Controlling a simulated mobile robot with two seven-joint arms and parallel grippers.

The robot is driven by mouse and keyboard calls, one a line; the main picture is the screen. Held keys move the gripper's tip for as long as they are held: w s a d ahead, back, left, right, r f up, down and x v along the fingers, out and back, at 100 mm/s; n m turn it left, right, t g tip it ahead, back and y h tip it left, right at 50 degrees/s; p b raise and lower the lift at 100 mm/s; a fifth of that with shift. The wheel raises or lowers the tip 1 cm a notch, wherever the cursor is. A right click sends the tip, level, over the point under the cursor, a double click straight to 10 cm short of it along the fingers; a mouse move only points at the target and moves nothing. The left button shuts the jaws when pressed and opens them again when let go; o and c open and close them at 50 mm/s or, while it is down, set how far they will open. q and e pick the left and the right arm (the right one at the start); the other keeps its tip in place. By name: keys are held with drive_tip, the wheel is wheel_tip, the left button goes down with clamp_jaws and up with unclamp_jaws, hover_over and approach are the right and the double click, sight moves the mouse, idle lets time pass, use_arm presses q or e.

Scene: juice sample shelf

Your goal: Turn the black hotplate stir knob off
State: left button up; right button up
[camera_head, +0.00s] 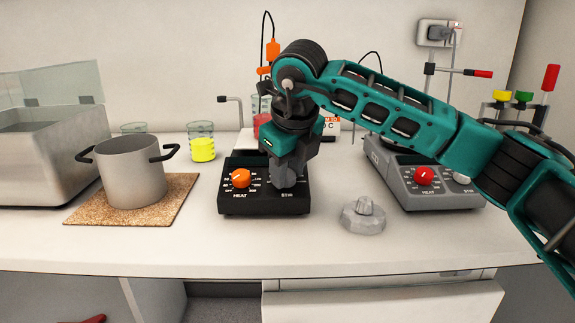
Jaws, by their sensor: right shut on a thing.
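The black hotplate (262,207) stands near the middle of the counter. Its front panel has an orange heat knob (240,178) on the left, and the stir knob (286,180) on the right above the STIR label. My right gripper (288,176) points down at the hotplate's right front and is shut on the stir knob. The fingers hide most of that knob and its dial, so its setting does not show. My left gripper is not in view.
A grey hotplate (440,192) with a red knob stands right. A grey lumpy object (363,216) lies between the hotplates. A pot (132,172) on a cork mat (165,210), a beaker of yellow liquid (202,147) and a metal bath (60,155) are left. The front counter strip is clear.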

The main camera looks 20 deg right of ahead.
drive_tip(key=shift+r+n+p, duration=0.1)
drive_tip(key=shift+n+p, duration=0.25)
drive_tip(key=shift+n, duration=0.95)
drive_tip(key=o, duration=1)
drive_tip(key=shift+o, duration=0.2)
drive_tip(key=p+v, duration=0.2)
drive_tip(key=v, duration=1)
drive_tip(key=shift+d+r, duration=0.15)
drive_tip(key=shift+r, duration=0.25)
drive_tip(key=shift+s, duration=0.1)
